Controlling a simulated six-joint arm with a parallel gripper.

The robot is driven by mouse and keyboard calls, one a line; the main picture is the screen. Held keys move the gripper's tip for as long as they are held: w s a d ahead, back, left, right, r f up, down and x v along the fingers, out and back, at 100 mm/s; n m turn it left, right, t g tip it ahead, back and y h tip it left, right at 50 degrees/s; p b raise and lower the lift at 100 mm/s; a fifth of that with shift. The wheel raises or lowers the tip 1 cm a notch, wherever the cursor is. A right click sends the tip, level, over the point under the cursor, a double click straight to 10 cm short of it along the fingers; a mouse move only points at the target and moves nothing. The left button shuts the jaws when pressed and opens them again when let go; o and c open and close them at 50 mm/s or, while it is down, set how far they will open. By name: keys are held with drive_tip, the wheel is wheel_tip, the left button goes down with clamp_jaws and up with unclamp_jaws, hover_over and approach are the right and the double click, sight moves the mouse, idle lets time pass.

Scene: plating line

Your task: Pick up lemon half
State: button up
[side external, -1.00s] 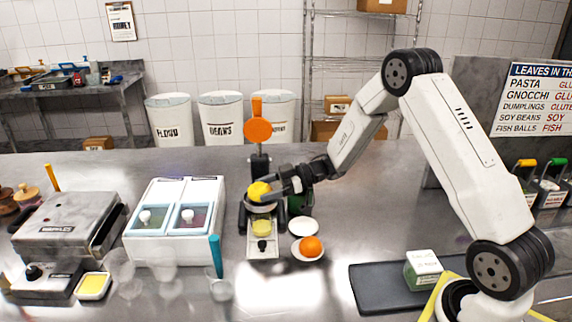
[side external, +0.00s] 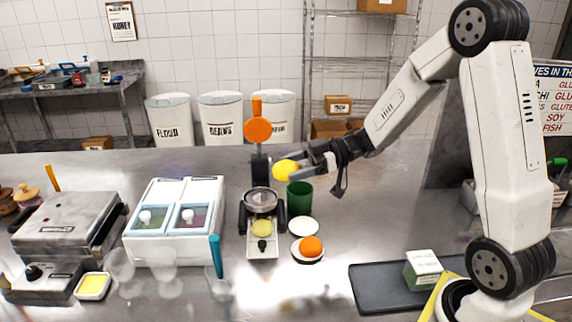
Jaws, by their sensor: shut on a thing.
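The lemon half (side external: 286,170) is a bright yellow piece in the side external view. My gripper (side external: 297,170) is shut on it and holds it in the air, above and to the right of the juicer (side external: 262,203). The juicer has a dark raised upright with an orange paddle-shaped end (side external: 258,130). Its round metal cup is uncovered, and yellow liquid shows in a container (side external: 262,228) below. A green cup (side external: 299,198) stands just below my gripper, to the right of the juicer.
An orange fruit piece (side external: 311,246) sits on a small plate (side external: 296,255), with an empty white plate (side external: 304,227) behind. A two-lid white box (side external: 175,250) and clear glasses (side external: 163,262) stand left. A dark tray (side external: 375,290) holds a green-and-white box (side external: 423,270). Counter between plates and tray is clear.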

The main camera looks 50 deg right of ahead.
drive_tip(key=shift+s+a+r, duration=0.1)
drive_tip(key=shift+s+r, duration=0.25)
drive_tip(key=shift+s, duration=0.45)
drive_tip(key=shift+s+d+r, duration=0.1)
drive_tip(key=shift+s+r, duration=0.25)
drive_tip(key=shift+s, duration=0.5)
drive_tip(key=shift+s+a+r, duration=0.1)
drive_tip(key=shift+s+r, duration=0.25)
drive_tip(key=shift+s, duration=0.45)
drive_tip(key=shift+w, duration=0.1)
drive_tip(key=w+d+f, duration=0.3)
drive_tip(key=w+d, duration=0.3)
drive_tip(key=d, duration=0.3)
drive_tip(key=w+d+f, duration=0.4)
drive_tip(key=w+d, duration=0.3)
drive_tip(key=d, duration=0.1)
drive_tip(key=shift+w+d, duration=0.2)
drive_tip(key=shift+d, duration=0.2)
drive_tip(key=shift+f, duration=0.15)
drive_tip(key=shift+f, duration=2.95)
